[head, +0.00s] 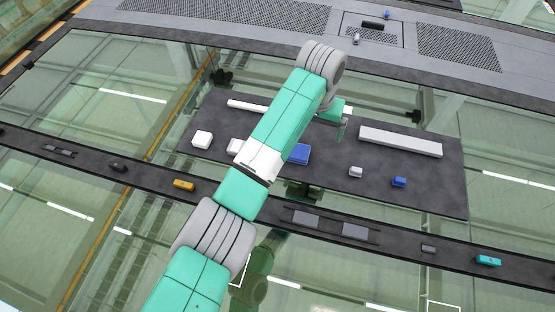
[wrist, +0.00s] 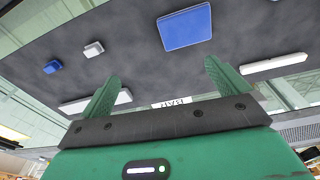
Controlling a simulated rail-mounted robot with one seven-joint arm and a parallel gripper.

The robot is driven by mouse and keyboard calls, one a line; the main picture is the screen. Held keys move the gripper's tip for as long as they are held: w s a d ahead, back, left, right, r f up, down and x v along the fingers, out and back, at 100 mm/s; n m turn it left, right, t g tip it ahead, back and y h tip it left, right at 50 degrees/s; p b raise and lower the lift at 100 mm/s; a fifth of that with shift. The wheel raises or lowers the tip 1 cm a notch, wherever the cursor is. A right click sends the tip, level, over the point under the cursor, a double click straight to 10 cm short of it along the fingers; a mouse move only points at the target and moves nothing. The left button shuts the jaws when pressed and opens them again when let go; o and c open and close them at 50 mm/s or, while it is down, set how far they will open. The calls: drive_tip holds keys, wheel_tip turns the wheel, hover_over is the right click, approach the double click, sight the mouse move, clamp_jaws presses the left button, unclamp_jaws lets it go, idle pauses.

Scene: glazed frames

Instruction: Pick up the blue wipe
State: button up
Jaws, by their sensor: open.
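A flat blue rectangle, which looks like the blue wipe (head: 300,153), lies on the dark grey panel (head: 420,195), partly hidden by my arm in the head view. In the wrist view the blue wipe (wrist: 185,27) lies flat near the top, beyond the fingertips and right of their middle. My gripper (wrist: 162,72) shows two green fingers spread apart with nothing between them. In the head view my gripper (head: 343,125) is mostly behind the arm, above the panel and to the right of the wipe; its height is hard to tell.
A small blue block (head: 399,182) and a white block (head: 356,172) lie to the wipe's right. A long white bar (head: 400,141) lies behind them. More white blocks (head: 202,139) lie at the left. A dark rail with small items (head: 184,184) crosses in front.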

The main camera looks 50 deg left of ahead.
sight(294, 152)
drive_tip(key=shift+n+g, duration=0.5)
drive_tip(key=shift+g, duration=0.2)
drive_tip(key=s+a+f, duration=0.1)
drive_tip(key=s, duration=0.1)
drive_tip(key=s+a+f, duration=0.1)
drive_tip(key=s+a, duration=0.1)
drive_tip(key=shift+a+f, duration=0.3)
drive_tip(key=shift+f, duration=0.05)
drive_tip(key=shift+w+d+f+b, duration=0.15)
drive_tip(key=shift+f+b, duration=0.2)
drive_tip(key=shift+f, duration=1)
drive_tip(key=f, duration=0.1)
drive_tip(key=f+b, duration=0.1)
drive_tip(key=f, duration=0.3)
drive_tip(key=shift+w+a, duration=0.2)
drive_tip(key=shift+w, duration=0.1)
drive_tip(key=c, duration=0.9)
drive_tip(key=shift+r, duration=0.1)
